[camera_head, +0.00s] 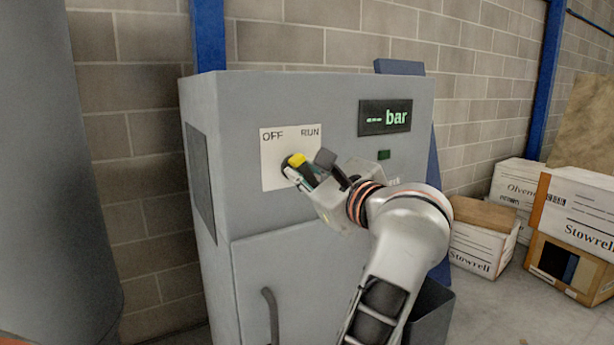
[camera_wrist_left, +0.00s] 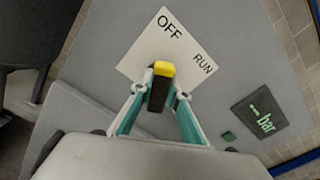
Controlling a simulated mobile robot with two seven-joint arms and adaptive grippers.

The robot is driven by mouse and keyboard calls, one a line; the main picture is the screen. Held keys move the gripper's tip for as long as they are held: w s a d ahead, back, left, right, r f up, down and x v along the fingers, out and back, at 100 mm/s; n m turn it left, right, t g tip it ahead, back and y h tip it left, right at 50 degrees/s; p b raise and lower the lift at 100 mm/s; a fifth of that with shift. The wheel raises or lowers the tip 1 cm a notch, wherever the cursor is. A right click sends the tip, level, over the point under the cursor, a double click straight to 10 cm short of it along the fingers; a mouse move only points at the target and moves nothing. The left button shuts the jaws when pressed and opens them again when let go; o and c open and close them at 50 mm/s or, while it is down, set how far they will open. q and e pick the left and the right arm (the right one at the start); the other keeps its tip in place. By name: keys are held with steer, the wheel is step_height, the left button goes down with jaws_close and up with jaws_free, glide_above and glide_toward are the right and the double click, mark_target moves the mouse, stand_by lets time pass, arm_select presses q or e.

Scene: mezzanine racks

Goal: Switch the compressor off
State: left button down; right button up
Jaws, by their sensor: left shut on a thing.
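The compressor (camera_head: 340,92) is a grey cabinet with a white switch plate (camera_head: 276,176) marked OFF at left and RUN at right. The plate also shows in the left wrist view (camera_wrist_left: 142,56). The rotary knob (camera_head: 296,159) is black with a yellow end; in the left wrist view the knob (camera_wrist_left: 158,92) points with its yellow end roughly toward OFF. My left gripper (camera_wrist_left: 160,96) is shut on the knob, one finger on each side. In the head view the left gripper (camera_head: 300,174) partly covers the knob and plate. My right gripper is out of view.
The pressure display (camera_head: 385,117) reads dashes and "bar", with a small dark green square (camera_head: 384,154) below it. A door handle (camera_head: 271,314) sticks out low on the cabinet. Several cartons (camera_head: 578,212) stand at the right. A large grey cylinder (camera_head: 50,190) is at the left.

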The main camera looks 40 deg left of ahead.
arm_select(q)
steer(key=shift+n+b, duration=0.3)
steer(key=shift+n, duration=0.7)
steer(key=c, duration=1.9)
jaws_free()
step_height(320, 180, up, 10)
steer(key=shift+r, duration=0.1)
